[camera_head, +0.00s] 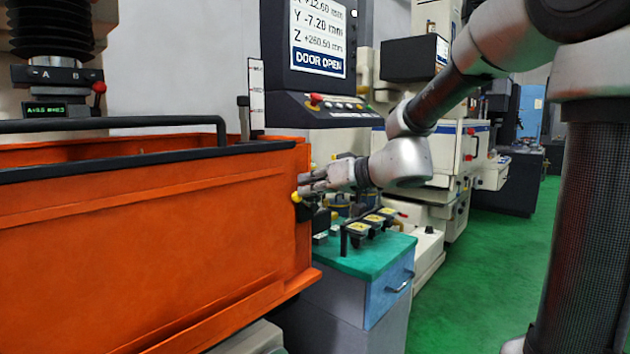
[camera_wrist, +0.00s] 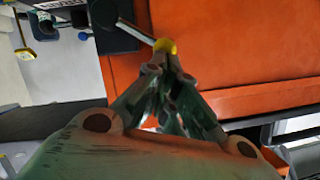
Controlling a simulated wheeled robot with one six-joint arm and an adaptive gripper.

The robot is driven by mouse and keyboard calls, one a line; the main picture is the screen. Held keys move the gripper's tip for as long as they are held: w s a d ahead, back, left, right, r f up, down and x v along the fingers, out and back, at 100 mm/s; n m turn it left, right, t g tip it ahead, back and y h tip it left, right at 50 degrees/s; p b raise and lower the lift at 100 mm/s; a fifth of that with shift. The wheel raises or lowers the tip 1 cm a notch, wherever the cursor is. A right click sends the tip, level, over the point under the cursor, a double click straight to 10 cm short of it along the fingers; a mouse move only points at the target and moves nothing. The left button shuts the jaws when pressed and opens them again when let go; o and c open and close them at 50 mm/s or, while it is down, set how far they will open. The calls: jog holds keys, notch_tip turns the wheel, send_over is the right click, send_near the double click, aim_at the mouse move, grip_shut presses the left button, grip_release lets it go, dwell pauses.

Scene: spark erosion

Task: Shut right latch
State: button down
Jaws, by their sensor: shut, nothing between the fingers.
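The right latch shows at the right end of the orange tank front (camera_head: 140,225). Its yellow knob (camera_head: 296,197) is just below and left of my gripper's fingertips, and its dark body is partly hidden. In the wrist view a metal lever (camera_wrist: 135,32) runs from a black block (camera_wrist: 112,25) to the yellow knob (camera_wrist: 165,46). My gripper (camera_head: 305,188) is shut and empty, with its tips at the knob. In the wrist view the gripper (camera_wrist: 167,68) touches or nearly touches the knob; I cannot tell which.
A control panel (camera_head: 320,110) reading "DOOR OPEN" hangs above the tank's right end. A black rail (camera_head: 120,122) runs along the tank top. A teal-topped cabinet (camera_head: 365,262) with small tooling stands below my gripper. The green floor to the right is clear.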

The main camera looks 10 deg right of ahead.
jog(key=shift+s+a+f+n+h, duration=0.4)
jog(key=shift+a+n, duration=0.1)
jog(key=shift+n, duration=0.2)
jog(key=shift+s+a+f, duration=0.25)
jog(key=shift+a+f, duration=0.15)
jog(key=shift+f, duration=0.2)
jog(key=shift+s+a+f, duration=0.2)
jog(key=shift+a+f, duration=0.15)
jog(key=shift+f, duration=0.4)
